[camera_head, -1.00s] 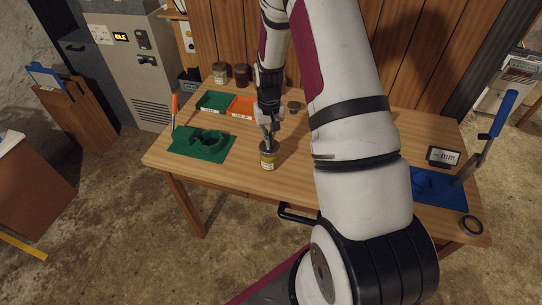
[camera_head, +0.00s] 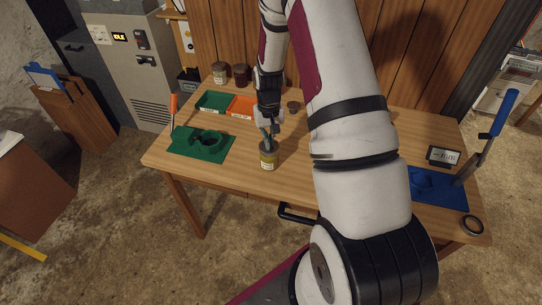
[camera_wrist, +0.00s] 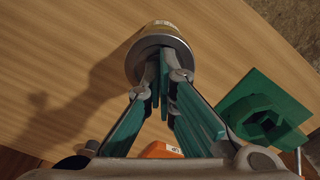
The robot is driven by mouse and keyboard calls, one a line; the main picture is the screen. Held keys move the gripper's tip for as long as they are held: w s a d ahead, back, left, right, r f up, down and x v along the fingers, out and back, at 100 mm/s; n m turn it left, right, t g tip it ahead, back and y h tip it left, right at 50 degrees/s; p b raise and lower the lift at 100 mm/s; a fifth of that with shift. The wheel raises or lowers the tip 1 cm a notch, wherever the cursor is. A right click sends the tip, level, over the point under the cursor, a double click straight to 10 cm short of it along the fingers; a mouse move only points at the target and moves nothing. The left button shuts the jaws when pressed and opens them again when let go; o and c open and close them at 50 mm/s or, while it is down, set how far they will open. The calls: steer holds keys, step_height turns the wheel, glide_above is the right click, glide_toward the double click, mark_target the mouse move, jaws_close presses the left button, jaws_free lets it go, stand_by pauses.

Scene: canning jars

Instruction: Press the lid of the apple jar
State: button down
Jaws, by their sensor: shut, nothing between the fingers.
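A jar with yellowish contents, a pale label and a grey lid (camera_head: 268,157) stands upright on the wooden table, near its front edge. The label is too small to read, so I cannot confirm it is the apple jar. In the wrist view the round grey lid (camera_wrist: 148,43) is at the top, partly hidden by the fingers. My gripper (camera_head: 270,143) points down over this jar, with its fingers shut together and empty. Its fingertips (camera_wrist: 164,52) are at the lid; I cannot tell whether they touch it.
A green fixture with a recess (camera_head: 185,143) lies left of the jar. Green (camera_head: 214,101) and orange (camera_head: 242,105) bins and dark jars (camera_head: 241,75) stand behind. A blue base (camera_head: 432,188) with a lever, a small display (camera_head: 444,156) and a dark ring (camera_head: 472,225) are at the right.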

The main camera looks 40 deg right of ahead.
steer(key=shift+r+p, duration=0.85)
steer(key=shift+r, duration=2.65)
